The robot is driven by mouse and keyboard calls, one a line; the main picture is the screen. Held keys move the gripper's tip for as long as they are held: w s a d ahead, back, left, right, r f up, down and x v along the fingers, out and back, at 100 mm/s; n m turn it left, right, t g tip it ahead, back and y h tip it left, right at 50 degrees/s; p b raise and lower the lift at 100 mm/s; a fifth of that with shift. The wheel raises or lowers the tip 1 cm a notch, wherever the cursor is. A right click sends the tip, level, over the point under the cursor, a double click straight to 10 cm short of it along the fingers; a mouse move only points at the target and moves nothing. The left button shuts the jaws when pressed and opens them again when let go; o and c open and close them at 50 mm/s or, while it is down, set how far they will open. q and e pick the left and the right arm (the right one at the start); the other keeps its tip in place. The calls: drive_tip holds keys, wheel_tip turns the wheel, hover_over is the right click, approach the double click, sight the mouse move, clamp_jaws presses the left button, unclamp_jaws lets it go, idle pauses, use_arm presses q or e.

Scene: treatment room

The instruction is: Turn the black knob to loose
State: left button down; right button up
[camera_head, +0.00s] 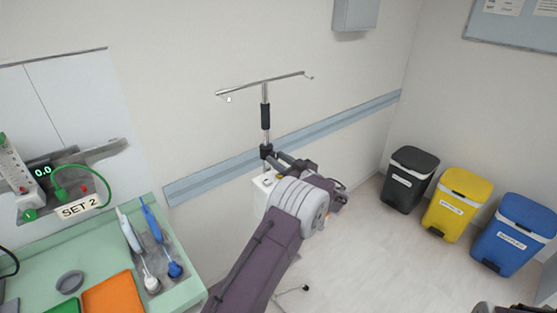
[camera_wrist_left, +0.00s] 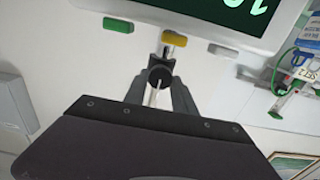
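A metal pole (camera_head: 265,95) with a crossbar and hooks at its top stands by the wall. The small black knob (camera_head: 266,150) sits on the pole below a black grip sleeve. My left gripper (camera_head: 279,158) reaches up to the knob from the lower right. In the left wrist view the round dark end of the knob (camera_wrist_left: 160,76) lies between the tips of my left gripper (camera_wrist_left: 159,82), one finger on each side. I cannot tell whether the fingers press on it.
A green counter (camera_head: 100,245) with a grey tray and an orange pad is at the left. Black (camera_head: 410,180), yellow (camera_head: 459,205) and blue (camera_head: 515,235) bins stand at the right. A display panel (camera_wrist_left: 215,15) is close above the knob in the left wrist view.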

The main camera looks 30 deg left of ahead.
use_arm(q)
drive_tip(key=shift+f+b, duration=0.1)
drive_tip(key=shift+b, duration=0.4)
drive_tip(key=m+b, duration=0.5)
drive_tip(key=b, duration=0.4)
drive_tip(key=shift+f, duration=0.15)
drive_tip(key=m+b, duration=0.2)
drive_tip(key=shift+m, duration=0.4)
drive_tip(key=m, duration=0.1)
drive_tip(key=m+b, duration=0.1)
drive_tip(key=m, duration=0.1)
drive_tip(key=shift+w+d+r+m+b, duration=0.1)
drive_tip(key=shift+r+m+b, duration=0.1)
drive_tip(key=shift+m+b, duration=0.1)
drive_tip(key=m, duration=0.2)
drive_tip(key=shift+m, duration=0.4)
drive_tip(key=m, duration=0.2)
drive_tip(key=shift+m, duration=0.3)
drive_tip(key=m+p, duration=0.1)
drive_tip(key=m, duration=0.2)
drive_tip(key=shift+r+m, duration=0.1)
drive_tip(key=shift+m, duration=0.2)
drive_tip(key=shift+m+p, duration=0.9)
drive_tip(key=shift+m, duration=0.7)
drive_tip(key=shift+f+m, duration=0.25)
drive_tip(key=shift+m, duration=0.05)
